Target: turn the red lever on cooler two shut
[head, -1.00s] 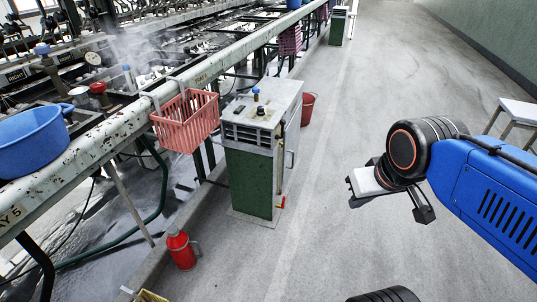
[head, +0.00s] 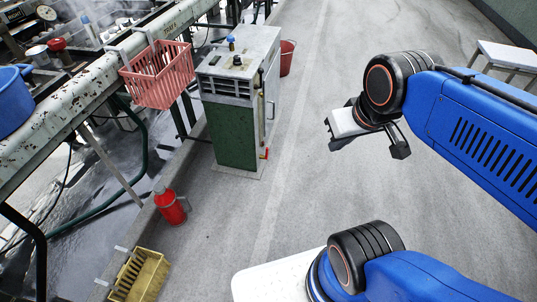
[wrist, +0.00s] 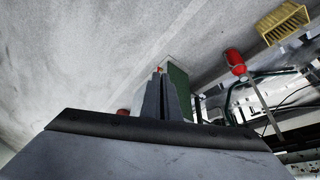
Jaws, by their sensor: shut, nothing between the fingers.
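A cooler cabinet with a grey top and green lower panel (head: 233,140) stands on the floor left of centre in the head view. I cannot read a number on it. A small red lever (head: 264,154) sits low at its right front corner, by a thin upright pipe. In the wrist view the cooler's green side (wrist: 179,84) is just right of my fingers, and a small red spot, likely the lever, shows by their tips. My gripper (wrist: 161,76) is shut and empty. In the head view it hangs over the floor, right of the cooler and apart from it.
A red bucket (head: 287,58) stands behind the cooler. A red can (head: 170,206) and a yellow crate (head: 139,275) are on the floor at left. A pink basket (head: 158,75) hangs on the basin rail. A stool (head: 507,55) stands at far right. The central aisle is clear.

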